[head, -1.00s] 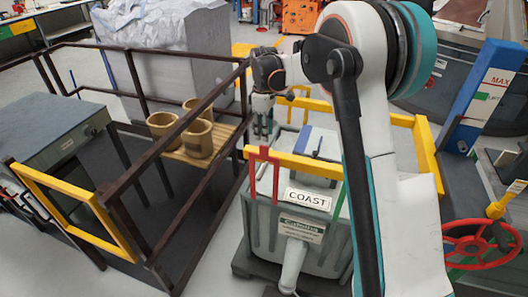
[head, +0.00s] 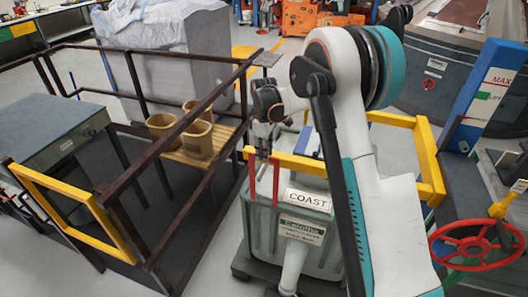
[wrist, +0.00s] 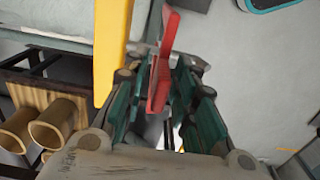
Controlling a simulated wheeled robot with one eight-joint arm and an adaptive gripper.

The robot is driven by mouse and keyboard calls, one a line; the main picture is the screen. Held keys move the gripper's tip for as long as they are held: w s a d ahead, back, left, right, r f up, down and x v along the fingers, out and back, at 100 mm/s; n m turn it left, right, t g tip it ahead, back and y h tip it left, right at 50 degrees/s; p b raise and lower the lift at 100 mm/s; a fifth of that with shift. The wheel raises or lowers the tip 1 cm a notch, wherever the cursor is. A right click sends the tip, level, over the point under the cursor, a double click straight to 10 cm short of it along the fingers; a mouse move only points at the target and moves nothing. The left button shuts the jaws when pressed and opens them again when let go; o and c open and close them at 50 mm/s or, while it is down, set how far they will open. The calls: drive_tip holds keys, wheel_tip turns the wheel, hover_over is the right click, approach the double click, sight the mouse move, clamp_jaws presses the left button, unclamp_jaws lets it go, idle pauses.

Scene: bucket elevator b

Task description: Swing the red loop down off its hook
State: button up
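The red loop (head: 276,182) hangs at the yellow bar (head: 300,165) above the grey-green bin, to the left of the COAST sign. Its two legs point down, and its top is hidden behind my gripper in the head view. My gripper (head: 263,150) is at the top of the loop. In the wrist view, the red loop (wrist: 160,75) stands between the spread teal fingers of my gripper (wrist: 155,90). The fingers look apart, with a gap showing on the left side of the loop. The hook itself cannot be made out.
The bin (head: 285,225) stands below the bar. A dark railing (head: 190,120) and a wooden shelf with tan buckets (head: 197,140) are to the left. A red handwheel (head: 473,245) and a blue post (head: 485,95) are at the right.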

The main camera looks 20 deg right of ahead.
clamp_jaws()
drive_tip(key=shift+s+a, duration=0.1)
